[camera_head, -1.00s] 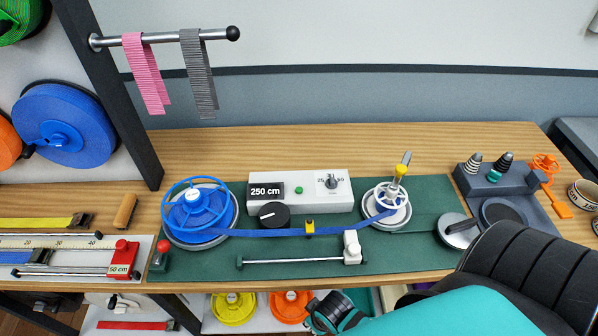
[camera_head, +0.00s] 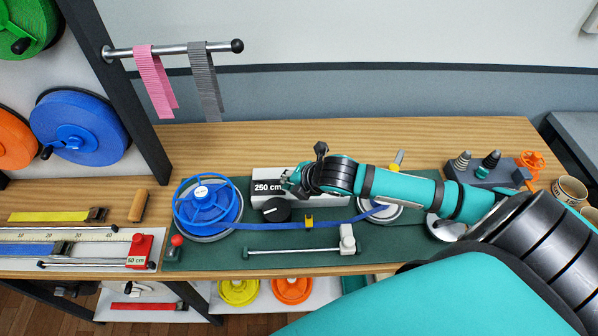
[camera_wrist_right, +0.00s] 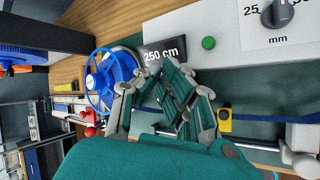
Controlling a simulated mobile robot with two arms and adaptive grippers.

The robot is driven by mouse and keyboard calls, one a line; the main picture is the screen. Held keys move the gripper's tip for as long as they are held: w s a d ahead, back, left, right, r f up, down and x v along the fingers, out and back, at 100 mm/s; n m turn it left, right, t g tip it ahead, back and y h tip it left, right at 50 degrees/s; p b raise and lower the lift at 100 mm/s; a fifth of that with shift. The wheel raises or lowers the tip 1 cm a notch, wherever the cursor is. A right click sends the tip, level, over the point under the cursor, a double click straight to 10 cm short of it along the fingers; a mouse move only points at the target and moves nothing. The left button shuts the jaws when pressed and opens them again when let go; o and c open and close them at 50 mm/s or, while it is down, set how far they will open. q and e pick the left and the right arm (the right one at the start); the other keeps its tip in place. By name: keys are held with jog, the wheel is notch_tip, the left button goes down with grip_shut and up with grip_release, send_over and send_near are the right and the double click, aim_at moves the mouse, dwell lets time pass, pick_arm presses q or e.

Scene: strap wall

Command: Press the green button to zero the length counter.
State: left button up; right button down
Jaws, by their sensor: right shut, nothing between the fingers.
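The green button (camera_wrist_right: 208,43) is on the white counter box (camera_wrist_right: 228,27), right of the display (camera_wrist_right: 163,51) that reads 250 cm. In the head view my right gripper (camera_head: 288,181) is over the front of the box beside the display (camera_head: 267,187), and the green button is hidden behind it. In the wrist view my right gripper (camera_wrist_right: 163,68) is shut and empty. Its tips appear below and left of the button, over the lower edge of the display, apart from the button. My left gripper is not in view.
A black knob (camera_head: 276,209) is just below the display. A blue reel (camera_head: 205,205) stands to the left, with a blue strap (camera_head: 285,225) running right through a yellow clip (camera_head: 309,221). The wooden table behind the box is clear.

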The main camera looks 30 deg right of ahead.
jog(key=w+d+r+n+t, duration=0.1)
jog(key=w+d+r+n, duration=0.2)
jog(key=d, duration=0.3)
jog(key=shift+w+d+n+h, duration=0.15)
jog(key=shift+w+n+h, duration=0.25)
jog(key=shift+n, duration=0.1)
jog(key=shift+f, duration=0.1)
notch_tip(320, 180, down, 7)
jog(key=b, duration=0.7)
jog(key=shift+b, duration=0.35)
jog(key=shift+f+b, duration=0.35)
jog(key=shift+f, duration=0.55)
